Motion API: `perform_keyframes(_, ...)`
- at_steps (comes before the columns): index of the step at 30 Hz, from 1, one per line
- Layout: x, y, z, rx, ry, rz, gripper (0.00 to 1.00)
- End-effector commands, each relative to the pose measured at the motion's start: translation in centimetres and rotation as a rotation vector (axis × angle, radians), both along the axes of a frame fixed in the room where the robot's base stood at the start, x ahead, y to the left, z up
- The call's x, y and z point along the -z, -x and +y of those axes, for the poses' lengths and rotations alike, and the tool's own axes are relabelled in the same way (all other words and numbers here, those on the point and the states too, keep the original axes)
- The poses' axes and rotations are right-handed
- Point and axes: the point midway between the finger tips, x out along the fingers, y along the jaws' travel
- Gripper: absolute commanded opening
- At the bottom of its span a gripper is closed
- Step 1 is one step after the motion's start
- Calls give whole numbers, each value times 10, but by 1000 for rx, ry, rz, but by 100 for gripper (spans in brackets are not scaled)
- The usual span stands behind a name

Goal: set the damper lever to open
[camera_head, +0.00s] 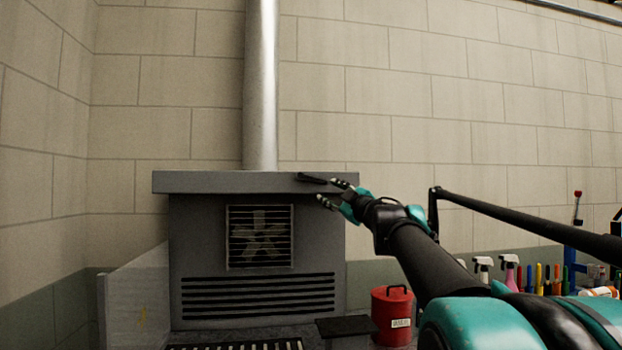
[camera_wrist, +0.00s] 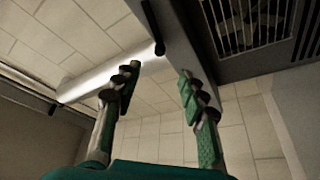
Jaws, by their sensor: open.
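The damper lever (camera_head: 312,179) is a short dark bar at the top right front edge of the grey hood (camera_head: 205,183). In the wrist view the lever (camera_wrist: 152,25) is a black rod with a rounded end, beyond the fingertips and near the top of the picture. My gripper (camera_head: 333,192) is open, with its fingertips close to the lever's right end in the head view. In the wrist view my gripper (camera_wrist: 157,82) has its two fingers spread with nothing between them. I cannot tell whether a finger touches the lever.
A silver duct (camera_head: 261,90) rises from the hood. A fan grille (camera_head: 260,237) and slotted vents are on the hood's front. A red can (camera_head: 392,314) stands at its lower right. Spray bottles (camera_head: 509,270) and tools stand at the right. The wall above the hood's right side is clear.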

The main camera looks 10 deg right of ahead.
Motion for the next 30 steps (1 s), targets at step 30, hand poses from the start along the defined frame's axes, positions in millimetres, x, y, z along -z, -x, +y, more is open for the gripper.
perform_keyframes(30,-47,-129,65,-51,29,-6,42)
